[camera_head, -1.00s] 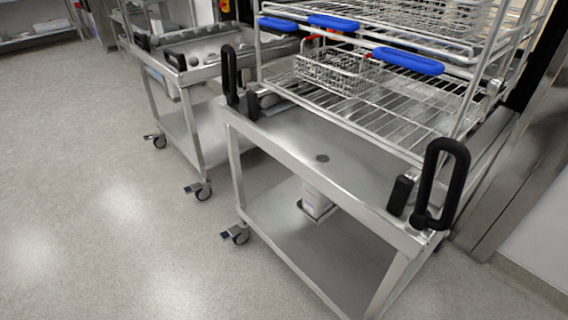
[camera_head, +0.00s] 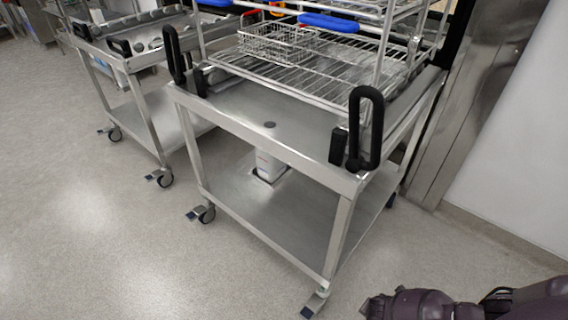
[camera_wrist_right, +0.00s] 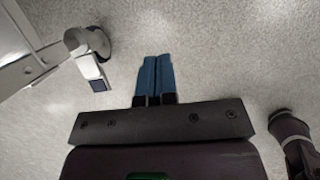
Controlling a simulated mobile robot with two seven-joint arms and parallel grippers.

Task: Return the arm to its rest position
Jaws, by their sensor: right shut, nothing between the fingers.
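My right arm (camera_head: 450,305) shows as a dark purple shape in the lower right corner of the head view, low over the floor and apart from the trolley. In the right wrist view my right gripper (camera_wrist_right: 153,75) has its two blue fingers together with nothing between them, over bare floor. A trolley caster with its pedal (camera_wrist_right: 92,58) lies to the left of the fingers there. My left gripper is not in either view.
A steel trolley (camera_head: 270,145) with black handles (camera_head: 366,125) carries a wire rack (camera_head: 310,75) with a wire basket (camera_head: 275,42). A second trolley (camera_head: 135,60) stands behind it to the left. A steel door frame and white wall (camera_head: 510,150) are at right. The floor (camera_head: 90,230) at left is clear.

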